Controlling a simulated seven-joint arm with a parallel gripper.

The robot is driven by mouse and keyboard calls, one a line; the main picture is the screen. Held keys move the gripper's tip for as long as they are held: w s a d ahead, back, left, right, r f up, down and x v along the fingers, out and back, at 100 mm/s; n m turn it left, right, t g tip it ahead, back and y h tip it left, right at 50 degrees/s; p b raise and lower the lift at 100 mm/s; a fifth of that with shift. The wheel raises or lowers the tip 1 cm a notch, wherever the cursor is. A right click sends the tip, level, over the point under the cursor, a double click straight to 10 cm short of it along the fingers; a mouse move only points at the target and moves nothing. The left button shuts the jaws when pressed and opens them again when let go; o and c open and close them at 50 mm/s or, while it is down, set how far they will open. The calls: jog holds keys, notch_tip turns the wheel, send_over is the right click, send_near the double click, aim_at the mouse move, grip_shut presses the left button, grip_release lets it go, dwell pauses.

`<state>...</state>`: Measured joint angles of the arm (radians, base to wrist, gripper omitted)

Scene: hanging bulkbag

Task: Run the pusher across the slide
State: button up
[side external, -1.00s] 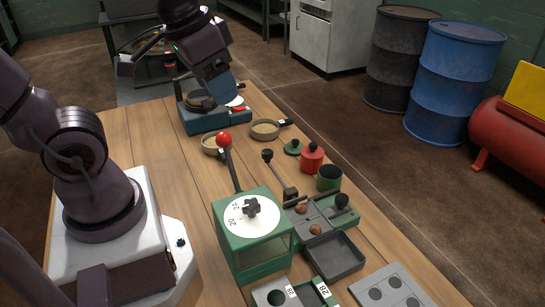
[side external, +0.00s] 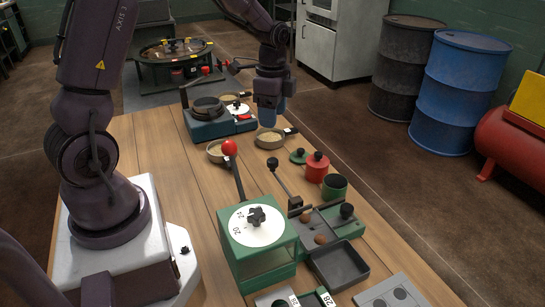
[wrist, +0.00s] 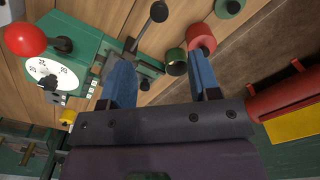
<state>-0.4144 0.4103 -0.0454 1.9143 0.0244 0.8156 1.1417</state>
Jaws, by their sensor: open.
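A grey slide-like unit on a green base (side external: 354,229) stands on the right of the bench, with brown balls (side external: 320,239) on it. A black knob (side external: 346,210) sits at its right end. A rod with a black knob (side external: 272,163) leans up from its far-left end, and the same knob shows in the wrist view (wrist: 158,12). I cannot tell which of these is the pusher. My gripper (side external: 268,118) is open and empty above the far part of the bench, over a tan pan (side external: 270,139). In the wrist view, its blue fingers (wrist: 160,58) partly hide the unit.
A green box with a white dial (side external: 256,225) and red-ball lever (side external: 229,147) stands left of the unit. A red pot (side external: 317,167), green cup (side external: 334,187) and dark tray (side external: 338,264) are close by. A teal device (side external: 211,122) stands at the far end.

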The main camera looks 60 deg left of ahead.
aim_at(273, 160)
notch_tip(273, 160, down, 13)
jog(key=shift+r, duration=0.15)
dwell(0.4)
